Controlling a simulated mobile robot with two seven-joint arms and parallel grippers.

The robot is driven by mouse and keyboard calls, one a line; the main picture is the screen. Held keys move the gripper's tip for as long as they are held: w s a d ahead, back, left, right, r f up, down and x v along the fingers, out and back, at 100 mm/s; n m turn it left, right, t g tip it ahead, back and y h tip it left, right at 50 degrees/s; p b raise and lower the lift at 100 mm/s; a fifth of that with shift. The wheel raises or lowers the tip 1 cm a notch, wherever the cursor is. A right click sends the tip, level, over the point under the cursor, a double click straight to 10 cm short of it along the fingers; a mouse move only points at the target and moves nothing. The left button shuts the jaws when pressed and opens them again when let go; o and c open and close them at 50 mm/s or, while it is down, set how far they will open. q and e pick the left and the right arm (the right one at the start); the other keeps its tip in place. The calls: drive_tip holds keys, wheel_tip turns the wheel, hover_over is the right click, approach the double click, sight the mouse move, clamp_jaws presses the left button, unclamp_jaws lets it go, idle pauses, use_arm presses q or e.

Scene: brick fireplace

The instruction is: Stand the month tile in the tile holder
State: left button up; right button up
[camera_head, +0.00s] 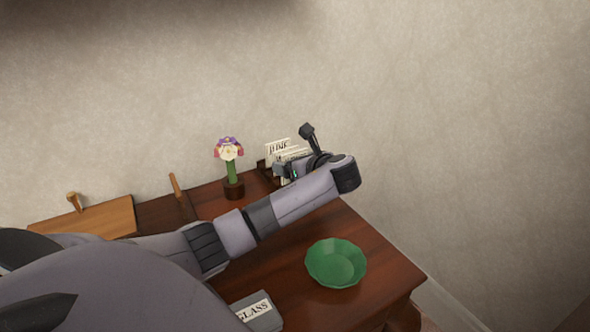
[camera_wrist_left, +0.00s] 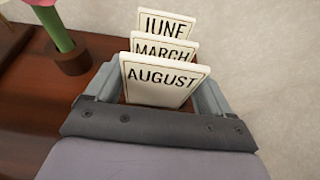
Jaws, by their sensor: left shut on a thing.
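The month tiles are cream with dark lettering. In the left wrist view the AUGUST tile (camera_wrist_left: 158,88) is nearest, upright between the fingers of my left gripper (camera_wrist_left: 155,95), which is shut on it. The MARCH tile (camera_wrist_left: 165,48) and the JUNE tile (camera_wrist_left: 166,24) stand close behind it. In the head view my left gripper (camera_head: 286,170) is at the dark tile holder (camera_head: 265,174), where the JUNE tile (camera_head: 277,147) shows at the back. My wrist hides most of the holder, and I cannot tell whether the AUGUST tile's lower edge rests in it. My right gripper is not in view.
A flower in a brown pot (camera_head: 234,189) stands just left of the holder. A green scalloped bowl (camera_head: 336,264) sits at the table's right front. A grey box labelled GLASS (camera_head: 262,322) is at the front. A wooden board (camera_head: 95,219) is at left. The wall is close behind.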

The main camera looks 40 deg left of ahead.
use_arm(q)
drive_tip(key=shift+f, duration=0.65)
drive_tip(key=o, duration=0.9)
drive_tip(key=shift+f, duration=0.1)
drive_tip(key=shift+r, duration=0.2)
drive_tip(key=p+v, duration=0.1)
drive_tip(key=v, duration=1.1)
drive_tip(key=shift+p, duration=0.3)
